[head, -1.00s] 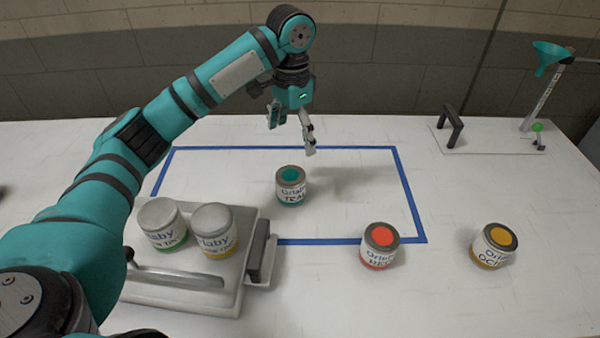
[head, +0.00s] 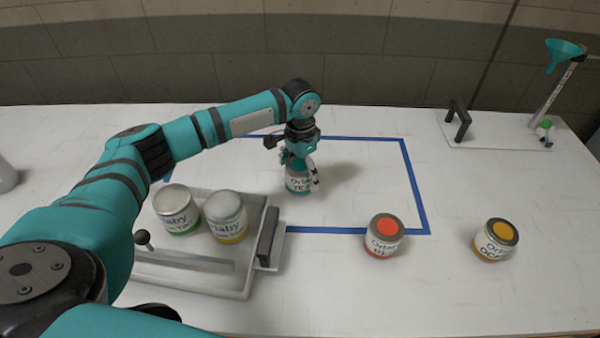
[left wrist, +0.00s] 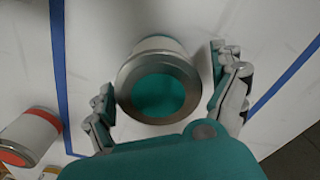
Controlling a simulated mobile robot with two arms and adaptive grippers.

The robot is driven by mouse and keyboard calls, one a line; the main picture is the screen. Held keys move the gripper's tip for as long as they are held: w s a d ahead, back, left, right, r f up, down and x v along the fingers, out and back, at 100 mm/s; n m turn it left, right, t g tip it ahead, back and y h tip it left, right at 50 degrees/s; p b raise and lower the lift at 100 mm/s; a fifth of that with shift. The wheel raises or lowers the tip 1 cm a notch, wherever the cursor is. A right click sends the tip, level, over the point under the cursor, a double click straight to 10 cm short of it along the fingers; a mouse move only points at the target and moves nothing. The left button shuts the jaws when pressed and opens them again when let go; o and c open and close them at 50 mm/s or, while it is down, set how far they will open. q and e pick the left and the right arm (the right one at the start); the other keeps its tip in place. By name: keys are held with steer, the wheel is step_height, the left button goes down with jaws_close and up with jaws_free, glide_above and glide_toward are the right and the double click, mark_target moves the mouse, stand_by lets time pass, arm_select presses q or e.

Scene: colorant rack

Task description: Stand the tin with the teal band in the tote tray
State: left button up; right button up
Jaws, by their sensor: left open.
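The tin with the teal band (head: 297,184) stands upright on the table inside the blue tape outline. Its lid with a teal centre fills the middle of the left wrist view (left wrist: 158,88). My left gripper (head: 300,172) is over the tin, and its open fingers (left wrist: 165,95) lie on either side of the lid, with small gaps showing. The arm hides the tin's top in the head view. The grey-white tote tray (head: 195,284) is at the front left, with a green-banded tin (head: 177,210) and a yellow-banded tin (head: 226,217) in it. My right gripper is not in view.
A red-lidded tin (head: 384,236) stands at the tape's front right corner; it also shows in the left wrist view (left wrist: 28,138). An ochre-lidded tin (head: 495,240) stands farther right.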

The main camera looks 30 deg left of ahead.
arm_select(q)
steer(key=shift+f, duration=0.8)
steer(key=c, duration=1.4)
steer(key=shift+r, duration=0.1)
